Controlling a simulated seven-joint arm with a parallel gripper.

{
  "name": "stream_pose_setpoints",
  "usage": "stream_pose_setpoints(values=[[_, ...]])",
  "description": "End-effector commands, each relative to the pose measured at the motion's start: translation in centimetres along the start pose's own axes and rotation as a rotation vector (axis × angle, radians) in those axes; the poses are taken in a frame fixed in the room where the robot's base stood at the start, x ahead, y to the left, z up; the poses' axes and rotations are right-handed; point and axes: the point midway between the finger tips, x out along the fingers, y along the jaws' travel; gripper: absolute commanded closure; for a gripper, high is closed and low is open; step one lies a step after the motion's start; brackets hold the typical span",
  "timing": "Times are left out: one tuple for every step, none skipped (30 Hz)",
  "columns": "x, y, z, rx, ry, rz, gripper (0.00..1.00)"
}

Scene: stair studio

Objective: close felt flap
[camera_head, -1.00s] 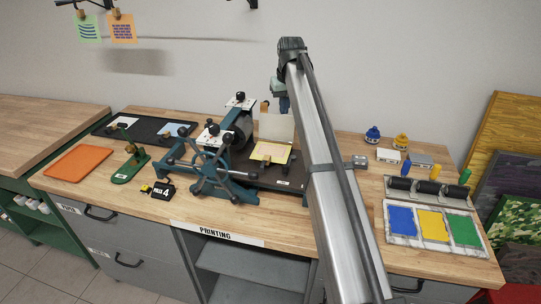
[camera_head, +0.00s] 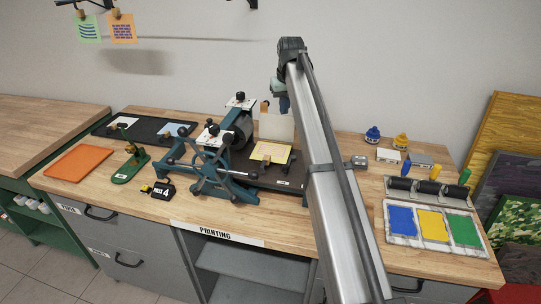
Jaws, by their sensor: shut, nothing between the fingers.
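The felt flap (camera_head: 276,127) is a pale panel standing up, open, at the back of the press bed (camera_head: 286,184). A yellow-bordered sheet with a small dark-handled block on it (camera_head: 270,152) lies on the bed in front of the flap. My arm crosses the view from the lower right and bends down at the top. My gripper (camera_head: 284,104) is shut and empty, above and close to the flap's upper right. Its fingertips are largely hidden by my arm, so I cannot tell whether it touches the flap.
The blue press with its spoked wheel (camera_head: 212,172) and roller stands left of the flap. Ink slabs (camera_head: 432,224), rollers (camera_head: 428,188) and small bottles (camera_head: 372,134) are to the right. An orange tray (camera_head: 79,162) and a green stamp tool (camera_head: 130,165) are left.

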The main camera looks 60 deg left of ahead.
Motion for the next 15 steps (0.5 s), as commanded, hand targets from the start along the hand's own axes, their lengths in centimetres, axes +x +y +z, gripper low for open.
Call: stream_pose_setpoints(values=[[0.00, 0.00, 0.00, 0.000, 0.000, 0.000, 1.00], [0.00, 0.00, 0.00, 0.000, 0.000, 0.000, 1.00], [0.01, 0.00, 0.00, 0.000, 0.000, 0.000, 1.00], [0.03, 0.00, 0.00, 0.000, 0.000, 0.000, 1.00], [0.05, 0.00, 0.02, 0.000, 0.000, 0.000, 1.00], [0.10, 0.00, 0.03, 0.000, 0.000, 0.000, 1.00], [0.15, 0.00, 0.04, 0.000, 0.000, 0.000, 1.00], [0.21, 0.00, 0.06, 0.000, 0.000, 0.000, 1.00], [0.31, 0.00, 0.08, 0.000, 0.000, 0.000, 1.00], [0.40, 0.00, 0.10, 0.000, 0.000, 0.000, 1.00], [0.48, 0.00, 0.12, 0.000, 0.000, 0.000, 1.00], [0.61, 0.00, 0.14, 0.000, 0.000, 0.000, 1.00], [0.70, -0.01, 0.16, 0.000, 0.000, 0.000, 1.00], [0.79, -0.01, 0.18, 0.000, 0.000, 0.000, 1.00], [0.91, 0.00, 0.20, 0.000, 0.000, 0.000, 1.00]])
